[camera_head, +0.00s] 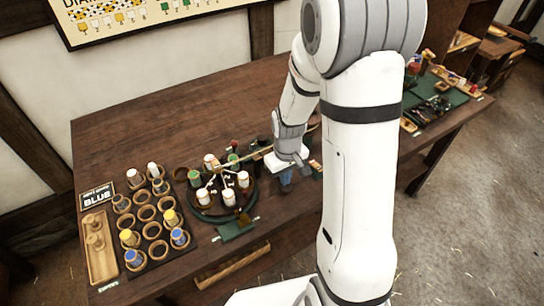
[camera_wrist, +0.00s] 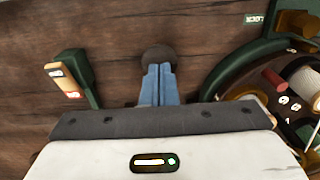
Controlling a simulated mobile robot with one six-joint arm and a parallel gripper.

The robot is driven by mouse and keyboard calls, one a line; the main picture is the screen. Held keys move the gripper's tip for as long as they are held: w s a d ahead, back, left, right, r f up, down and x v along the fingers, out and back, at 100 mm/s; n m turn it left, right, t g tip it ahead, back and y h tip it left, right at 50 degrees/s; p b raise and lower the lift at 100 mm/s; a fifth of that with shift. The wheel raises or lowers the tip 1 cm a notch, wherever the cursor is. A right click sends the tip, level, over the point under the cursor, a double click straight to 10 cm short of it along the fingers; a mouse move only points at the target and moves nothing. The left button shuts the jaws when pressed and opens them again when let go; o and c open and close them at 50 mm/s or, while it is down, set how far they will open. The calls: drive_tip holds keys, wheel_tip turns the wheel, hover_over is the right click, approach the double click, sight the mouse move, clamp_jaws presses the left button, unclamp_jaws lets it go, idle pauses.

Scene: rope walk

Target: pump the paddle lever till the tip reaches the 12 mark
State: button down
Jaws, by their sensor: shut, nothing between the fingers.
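My gripper (camera_head: 286,186) is shut and empty, pointing down over the bench right of the round green carousel (camera_head: 195,208). In the wrist view, the blue fingertips (camera_wrist: 158,68) meet in front of a dark round pad (camera_wrist: 158,54), possibly the paddle end of the lever. I cannot tell whether they touch it. A green bracket (camera_wrist: 84,76) with a pale wooden strip (camera_wrist: 60,78) bearing small marks stands to the left in the wrist view. The marks are too small to read, and no tip at a 12 mark can be made out.
The carousel holds several white-topped bobbins and a thin pale rod (camera_head: 244,158). The bench's back left (camera_head: 130,135) is bare. My arm hides part of the right side.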

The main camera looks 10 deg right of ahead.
drive_tip(key=shift+r, duration=0.15)
drive_tip(key=shift+w+r+p, duration=0.15)
drive_tip(key=shift+r+p, duration=2.15)
drive_tip(key=shift+r, duration=0.8)
drive_tip(key=shift+f, duration=0.15)
drive_tip(key=shift+f+b, duration=2.45)
drive_tip(key=shift+f, duration=0.35)
drive_tip(key=shift+f+b, duration=0.3)
drive_tip(key=shift+r+p, duration=2.35)
drive_tip(key=shift+r, duration=0.9)
